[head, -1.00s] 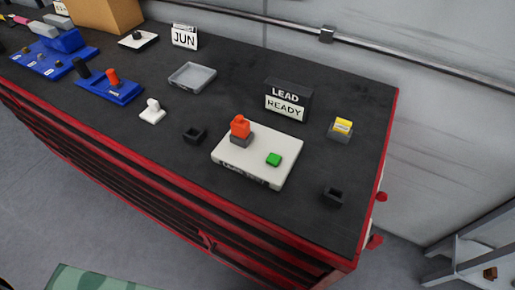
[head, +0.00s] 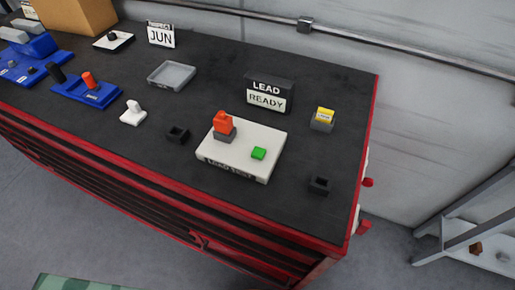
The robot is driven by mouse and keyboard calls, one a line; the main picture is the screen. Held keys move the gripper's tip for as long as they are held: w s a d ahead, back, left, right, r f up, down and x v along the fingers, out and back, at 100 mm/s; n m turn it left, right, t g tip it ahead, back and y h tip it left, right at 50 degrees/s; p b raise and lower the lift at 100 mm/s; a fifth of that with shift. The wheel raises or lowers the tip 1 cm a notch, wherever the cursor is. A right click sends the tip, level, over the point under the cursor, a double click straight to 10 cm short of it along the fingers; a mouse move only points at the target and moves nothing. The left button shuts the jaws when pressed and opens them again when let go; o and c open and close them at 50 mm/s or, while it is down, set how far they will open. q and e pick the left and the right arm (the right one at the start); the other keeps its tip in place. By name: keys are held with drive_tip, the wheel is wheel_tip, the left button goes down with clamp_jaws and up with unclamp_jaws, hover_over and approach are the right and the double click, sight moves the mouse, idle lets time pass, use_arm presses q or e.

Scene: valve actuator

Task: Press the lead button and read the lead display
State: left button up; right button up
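An orange piece (head: 223,122) stands upright in a grey socket on the same box. The lead display (head: 268,93) is a dark block behind the box, with "LEAD" above a white panel that reads "READY". Neither of my grippers is in view.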

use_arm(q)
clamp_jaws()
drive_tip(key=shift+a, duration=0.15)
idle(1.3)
